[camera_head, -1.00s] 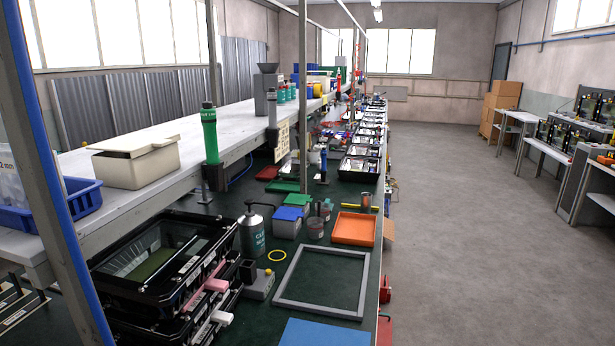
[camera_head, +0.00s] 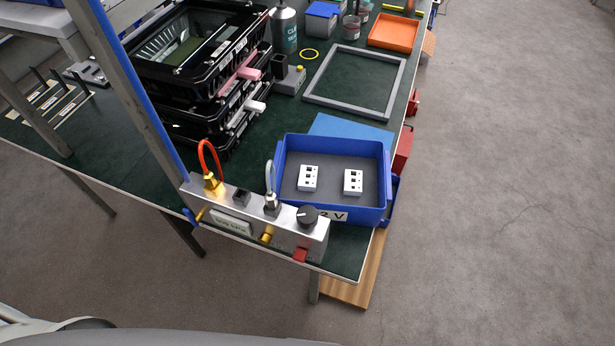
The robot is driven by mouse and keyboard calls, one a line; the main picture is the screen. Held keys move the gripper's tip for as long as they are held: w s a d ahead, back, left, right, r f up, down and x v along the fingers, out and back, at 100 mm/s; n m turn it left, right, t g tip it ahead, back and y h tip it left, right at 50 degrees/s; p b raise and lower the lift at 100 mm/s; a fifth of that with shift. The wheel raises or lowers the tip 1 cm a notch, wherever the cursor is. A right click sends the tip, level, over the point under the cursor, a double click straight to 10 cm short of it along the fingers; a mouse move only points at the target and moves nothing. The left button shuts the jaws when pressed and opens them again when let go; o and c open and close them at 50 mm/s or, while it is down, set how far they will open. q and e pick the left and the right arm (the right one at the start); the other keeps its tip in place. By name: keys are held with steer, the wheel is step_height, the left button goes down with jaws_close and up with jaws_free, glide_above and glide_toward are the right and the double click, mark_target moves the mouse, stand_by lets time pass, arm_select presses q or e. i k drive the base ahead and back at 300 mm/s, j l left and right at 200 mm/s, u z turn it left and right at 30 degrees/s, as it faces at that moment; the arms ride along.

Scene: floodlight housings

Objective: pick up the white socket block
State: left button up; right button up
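Two white socket blocks lie in a blue bin (camera_head: 383,165) with a grey floor, near the front end of the green workbench. One white socket block (camera_head: 308,178) is left of the bin's middle. The other white socket block (camera_head: 353,182) is to its right, with a gap between them. Both have small dark holes in their top faces. Neither of my grippers shows in this view.
A metal control box (camera_head: 250,215) with a red hose, a grey cable and a black knob stands at the bench's front edge, partly before the bin. Stacked black housings (camera_head: 190,50) stand behind left. A blue sheet (camera_head: 350,130) and grey frame (camera_head: 355,85) lie behind the bin.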

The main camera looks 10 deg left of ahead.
mark_target(309, 174)
steer(key=k+l+z, duration=0.1)
steer(key=l, duration=0.3)
steer(key=k+l+z, duration=0.1)
steer(key=l, duration=0.3)
steer(key=l+z, duration=0.1)
steer(key=l, duration=0.35)
steer(key=k, duration=0.05)
